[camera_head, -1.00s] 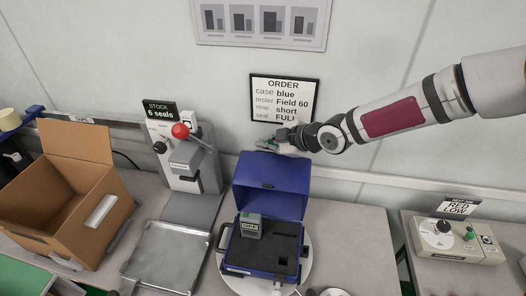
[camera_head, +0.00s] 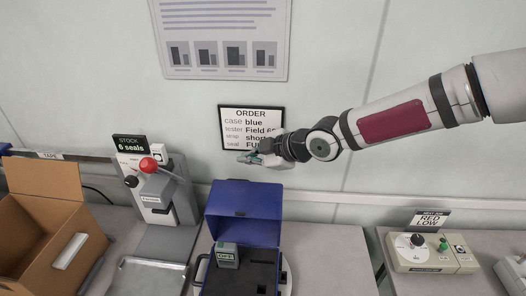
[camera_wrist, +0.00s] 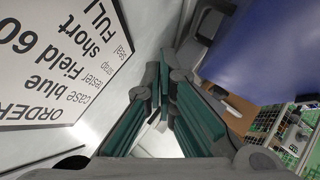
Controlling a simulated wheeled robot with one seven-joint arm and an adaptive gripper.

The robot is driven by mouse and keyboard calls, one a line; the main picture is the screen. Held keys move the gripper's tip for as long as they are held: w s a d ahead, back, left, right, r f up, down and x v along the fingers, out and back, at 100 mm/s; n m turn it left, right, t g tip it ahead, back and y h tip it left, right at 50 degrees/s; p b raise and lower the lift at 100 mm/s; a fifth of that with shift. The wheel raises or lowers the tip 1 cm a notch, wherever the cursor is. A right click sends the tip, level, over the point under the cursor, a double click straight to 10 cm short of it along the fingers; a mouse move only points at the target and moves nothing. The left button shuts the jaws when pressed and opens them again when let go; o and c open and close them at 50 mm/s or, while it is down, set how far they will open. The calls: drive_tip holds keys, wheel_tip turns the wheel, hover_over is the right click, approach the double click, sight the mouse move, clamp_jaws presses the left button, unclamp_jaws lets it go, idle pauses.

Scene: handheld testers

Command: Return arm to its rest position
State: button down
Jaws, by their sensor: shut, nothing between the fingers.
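My arm reaches in from the right in the head view. My gripper (camera_head: 250,158) is at its end, in front of the lower part of the order sign (camera_head: 238,124) and above the open blue case. It is shut and empty. In the wrist view my gripper (camera_wrist: 160,100) shows its green-padded fingers, with the order sign (camera_wrist: 60,60) at the left. The blue case (camera_head: 243,212) stands with its lid raised. A grey tester (camera_head: 227,256) sits in the dark insert at its left side.
A cardboard box (camera_head: 45,225) stands at the left. A press with a red knob (camera_head: 148,165) stands between box and case, with a metal tray (camera_head: 150,278) in front. A control box (camera_head: 432,252) is on the right table. The wall is close behind my gripper.

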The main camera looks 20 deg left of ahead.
drive_tip(key=d+h, duration=0.1)
drive_tip(key=d, duration=0.3)
drive_tip(key=s+d+m+h, duration=0.1)
drive_tip(key=d, duration=0.1)
drive_tip(key=shift+d+r+h, duration=0.3)
drive_tip(key=shift+d, duration=0.1)
drive_tip(key=s+d+r+m+t+h, duration=0.15)
drive_tip(key=d+m+h, duration=0.25)
drive_tip(key=d, duration=0.6)
drive_tip(key=s+d+r+m+h, duration=0.15)
drive_tip(key=d+m+h, duration=0.25)
drive_tip(key=d, duration=0.6)
drive_tip(key=s+d+r+m+h, duration=0.2)
drive_tip(key=s+d+r+m, duration=0.55)
drive_tip(key=d, duration=0.25)
drive_tip(key=s+d+r+m+y, duration=0.1)
drive_tip(key=s+d+m, duration=0.1)
drive_tip(key=s, duration=0.5)
drive_tip(key=s+d+r+m, duration=0.2)
drive_tip(key=s+m, duration=0.3)
drive_tip(key=s, duration=0.2)
drive_tip(key=shift+d+y, duration=0.15)
drive_tip(key=shift+y, duration=0.25)
